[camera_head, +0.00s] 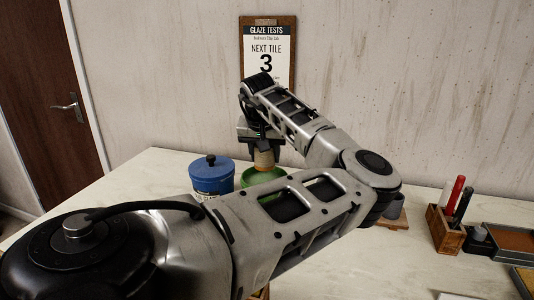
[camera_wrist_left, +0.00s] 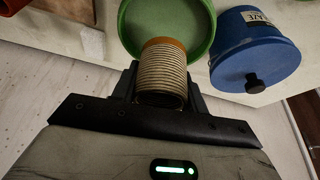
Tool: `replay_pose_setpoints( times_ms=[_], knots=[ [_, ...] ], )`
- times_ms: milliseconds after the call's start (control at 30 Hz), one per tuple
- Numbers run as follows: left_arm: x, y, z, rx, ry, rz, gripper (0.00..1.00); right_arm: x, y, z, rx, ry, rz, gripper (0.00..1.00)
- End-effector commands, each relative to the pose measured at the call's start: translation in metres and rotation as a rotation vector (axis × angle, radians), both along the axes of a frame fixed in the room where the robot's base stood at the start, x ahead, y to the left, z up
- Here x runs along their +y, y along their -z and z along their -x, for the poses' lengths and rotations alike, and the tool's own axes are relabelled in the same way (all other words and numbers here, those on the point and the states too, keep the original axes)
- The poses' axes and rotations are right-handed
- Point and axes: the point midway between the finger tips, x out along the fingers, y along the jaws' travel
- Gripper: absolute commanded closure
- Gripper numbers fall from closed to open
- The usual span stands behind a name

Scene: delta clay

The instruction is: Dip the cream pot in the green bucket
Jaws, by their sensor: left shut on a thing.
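The cream pot (camera_head: 264,158) is held by my left gripper (camera_head: 262,143), just above the green bucket (camera_head: 263,177). In the left wrist view the pot (camera_wrist_left: 163,72) has a ribbed cream side and an orange-brown band at the end toward the green bucket (camera_wrist_left: 138,28). The fingers of my left gripper (camera_wrist_left: 161,88) are closed on both sides of the pot. In the head view my own arm hides the lower part of the bucket. Whether the pot's lower end is inside the bucket's rim I cannot tell. My right gripper is not in view.
A blue lidded bucket (camera_head: 211,176) stands close to the left of the green one. On the right are a wooden pen holder (camera_head: 446,230), trays (camera_head: 512,240) and a small grey cup (camera_head: 395,206). A clipboard (camera_head: 268,50) hangs on the wall behind. The table's left side is clear.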

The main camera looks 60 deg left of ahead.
Motion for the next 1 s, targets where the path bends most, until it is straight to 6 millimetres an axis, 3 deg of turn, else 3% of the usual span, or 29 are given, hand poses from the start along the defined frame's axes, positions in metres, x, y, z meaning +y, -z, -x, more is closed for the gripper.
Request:
replay_pose_setpoints(
  times_ms=[33,167,300,700,1000],
  knots=[
    [0.0,0.011,-0.001,-0.001,0.001,0.0,0.81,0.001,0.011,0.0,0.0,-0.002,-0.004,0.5],
    [0.0,0.023,-0.001,-0.002,0.002,0.0,0.81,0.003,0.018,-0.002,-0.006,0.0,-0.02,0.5],
    [0.0,0.031,0.0,0.002,0.001,0.0,0.81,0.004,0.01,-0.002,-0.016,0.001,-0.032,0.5],
    [0.0,0.062,0.0,0.0,0.001,0.0,0.81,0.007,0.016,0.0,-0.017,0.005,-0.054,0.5],
    [0.0,0.068,0.0,0.0,0.001,0.0,0.81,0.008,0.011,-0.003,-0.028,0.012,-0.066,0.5]
  ],
)
